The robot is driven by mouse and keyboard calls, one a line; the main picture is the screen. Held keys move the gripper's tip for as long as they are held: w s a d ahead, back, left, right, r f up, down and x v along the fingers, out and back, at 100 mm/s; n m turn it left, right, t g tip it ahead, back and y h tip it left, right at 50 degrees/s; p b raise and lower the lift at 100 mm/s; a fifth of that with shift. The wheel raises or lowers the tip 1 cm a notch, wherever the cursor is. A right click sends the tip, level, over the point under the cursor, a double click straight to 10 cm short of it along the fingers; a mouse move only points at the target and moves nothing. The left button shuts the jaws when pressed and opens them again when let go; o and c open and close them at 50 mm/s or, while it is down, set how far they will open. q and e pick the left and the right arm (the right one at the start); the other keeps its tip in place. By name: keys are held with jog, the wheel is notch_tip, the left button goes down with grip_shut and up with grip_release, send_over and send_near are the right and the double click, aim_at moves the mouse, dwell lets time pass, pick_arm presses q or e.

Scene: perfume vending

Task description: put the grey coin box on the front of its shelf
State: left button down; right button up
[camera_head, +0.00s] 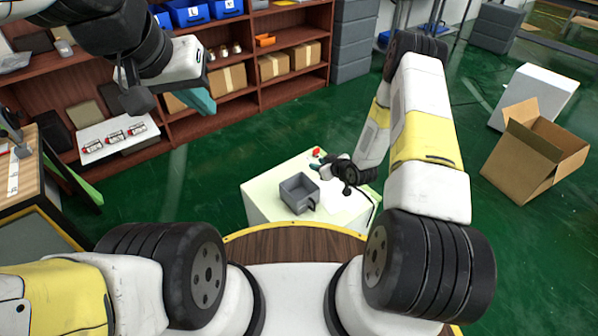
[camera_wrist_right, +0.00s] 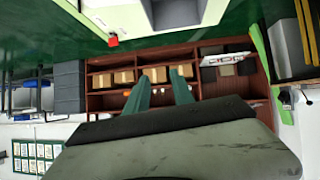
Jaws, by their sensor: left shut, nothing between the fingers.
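The grey coin box (camera_head: 291,202) is an open-topped box with a small handle on one side. It sits upright on the pale top of a low white stand (camera_head: 262,203) in the head view. It also shows partly at the top edge of the right wrist view (camera_wrist_right: 178,14). My right gripper (camera_head: 318,168) is beyond the box and to its right, apart from it. In the right wrist view its two teal fingers (camera_wrist_right: 160,80) are spread with nothing between them. My left gripper (camera_head: 203,102) is shut and empty, high at the upper left, far from the box.
A red button-like item (camera_head: 316,152) stands at the stand's far edge. A brown shelf unit (camera_head: 240,98) with cardboard boxes and blue bins is along the back. An open cardboard box (camera_head: 530,150) lies on the green floor at the right. A wooden table edge (camera_head: 30,190) is at the left.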

jog(key=t+y, duration=0.1)
jog(key=y, duration=0.1)
send_near(289, 195)
jog(key=shift+x, duration=5.3)
jog(key=shift+d+f, duration=0.1)
jog(key=shift+c, duration=0.4)
grip_shut()
